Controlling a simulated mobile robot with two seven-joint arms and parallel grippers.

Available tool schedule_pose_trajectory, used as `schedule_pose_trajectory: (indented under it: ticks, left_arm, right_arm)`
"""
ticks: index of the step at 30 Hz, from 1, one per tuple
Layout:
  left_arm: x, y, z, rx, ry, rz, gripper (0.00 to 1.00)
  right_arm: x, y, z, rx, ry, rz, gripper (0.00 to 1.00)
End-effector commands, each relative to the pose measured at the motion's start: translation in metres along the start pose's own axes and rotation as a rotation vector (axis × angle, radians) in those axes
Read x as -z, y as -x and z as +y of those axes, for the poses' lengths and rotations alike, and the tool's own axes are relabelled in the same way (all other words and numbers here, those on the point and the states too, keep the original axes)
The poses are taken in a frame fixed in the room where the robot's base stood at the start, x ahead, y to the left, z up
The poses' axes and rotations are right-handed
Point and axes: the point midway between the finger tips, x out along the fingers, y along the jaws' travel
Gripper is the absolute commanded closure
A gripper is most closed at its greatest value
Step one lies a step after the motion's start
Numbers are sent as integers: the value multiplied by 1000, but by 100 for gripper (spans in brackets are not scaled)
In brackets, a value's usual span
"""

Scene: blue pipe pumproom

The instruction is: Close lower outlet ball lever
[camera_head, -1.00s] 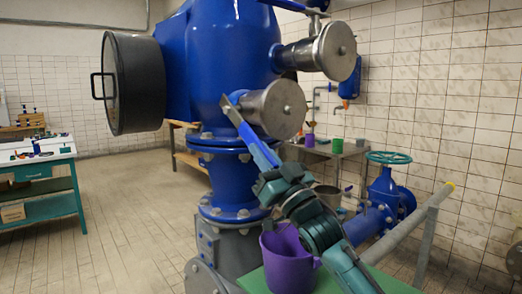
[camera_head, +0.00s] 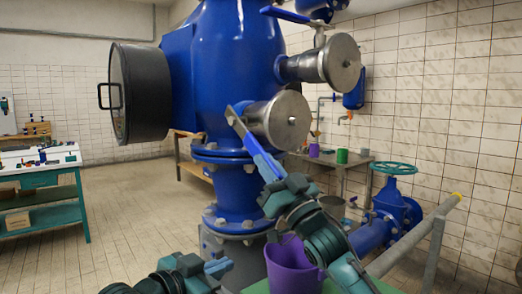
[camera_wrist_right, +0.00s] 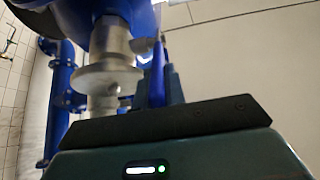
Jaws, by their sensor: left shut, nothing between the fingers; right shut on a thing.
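The lower outlet ball lever (camera_head: 258,151) is a blue handle with a bare metal end. It slants down to the right from beside the lower steel outlet (camera_head: 281,121) on the big blue pipe body. My right gripper (camera_head: 274,178) is shut on the lever's lower part, its arm coming up from the lower right. In the right wrist view the blue lever (camera_wrist_right: 158,72) stands beside the dark fingers, with a steel fitting (camera_wrist_right: 108,80) to its left. My left gripper (camera_head: 222,267) is shut and empty at the bottom, well below the lever and apart from it.
An upper steel outlet (camera_head: 340,63) with another blue lever (camera_head: 284,14) is above. A purple bucket (camera_head: 290,266) on a green surface stands below my right gripper. A valve with a green handwheel (camera_head: 391,168) and a grey rail (camera_head: 412,235) are to the right.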

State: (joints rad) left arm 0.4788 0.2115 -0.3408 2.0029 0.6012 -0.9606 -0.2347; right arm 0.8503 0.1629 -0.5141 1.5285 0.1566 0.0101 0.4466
Motion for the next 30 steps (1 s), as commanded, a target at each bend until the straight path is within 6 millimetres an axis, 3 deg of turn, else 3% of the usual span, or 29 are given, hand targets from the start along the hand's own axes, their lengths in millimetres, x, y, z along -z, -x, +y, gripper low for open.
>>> schedule_pose_trajectory:
  ticks: [1,3,8,15,21,26,30]
  left_arm:
    - [26,-2,-5,-12,-41,14,100]
    - [56,-2,-9,-32,-93,22,100]
    - [124,4,-14,-71,-216,32,100]
    - [214,29,-11,-109,-398,37,100]
    - [254,47,-6,-122,-488,32,100]
    - [263,48,-3,-126,-511,29,100]
    - [263,32,0,-130,-510,28,100]
  right_arm:
    - [0,0,0,-1,0,-1,100]
    - [0,0,0,-1,0,-1,100]
    - [0,0,0,-1,0,0,100]
    - [0,0,0,-1,0,0,100]
    - [0,0,0,-1,0,0,100]
    - [0,0,0,-1,0,0,100]
    - [0,0,0,0,0,1,100]
